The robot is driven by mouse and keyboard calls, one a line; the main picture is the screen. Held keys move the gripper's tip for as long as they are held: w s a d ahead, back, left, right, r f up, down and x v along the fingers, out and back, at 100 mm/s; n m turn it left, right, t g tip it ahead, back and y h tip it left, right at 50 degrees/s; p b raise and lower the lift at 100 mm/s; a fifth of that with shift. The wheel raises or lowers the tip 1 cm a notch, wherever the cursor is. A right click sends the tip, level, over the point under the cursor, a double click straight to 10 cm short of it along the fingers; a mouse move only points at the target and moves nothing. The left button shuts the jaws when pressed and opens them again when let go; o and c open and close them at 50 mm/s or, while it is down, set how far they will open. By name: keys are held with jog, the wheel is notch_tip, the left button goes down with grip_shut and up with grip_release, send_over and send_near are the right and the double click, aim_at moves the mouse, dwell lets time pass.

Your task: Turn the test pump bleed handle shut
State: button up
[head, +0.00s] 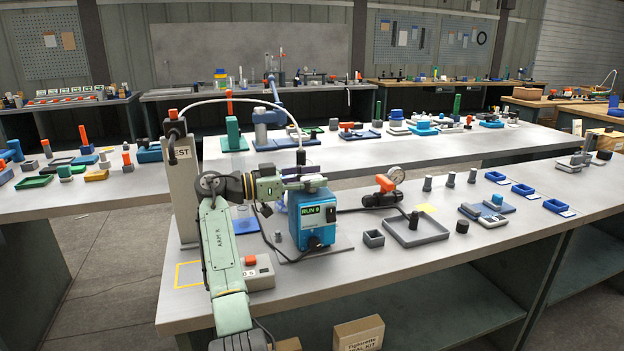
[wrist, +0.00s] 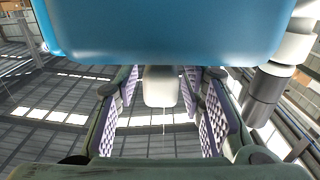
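The test pump appears to be the dark hand pump (head: 372,201) with a round gauge (head: 396,174), lying on the near bench right of centre. A red handle (head: 386,183) sits on it below the gauge; whether it is open or shut is unclear. My gripper (head: 304,178) is well to its left, level above the blue dosing pump marked RUN 9 (head: 314,215). In the wrist view my gripper (wrist: 162,105) has its purple-lined pads apart. A pale rounded part (wrist: 162,88) shows between them, with visible gaps either side. A large blue surface (wrist: 165,30) fills the top.
A pale post marked TEST (head: 184,190) with a white hose stands left of my arm. A grey tray (head: 415,229) and a small grey box (head: 373,239) lie near the hand pump. Several small blue trays (head: 523,190) stand farther right.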

jog(key=shift+a+r, duration=0.1)
jog(key=shift+a, duration=0.05)
jog(key=v, duration=1.1)
jog(key=shift+s+a, duration=0.15)
jog(key=shift+a, duration=0.25)
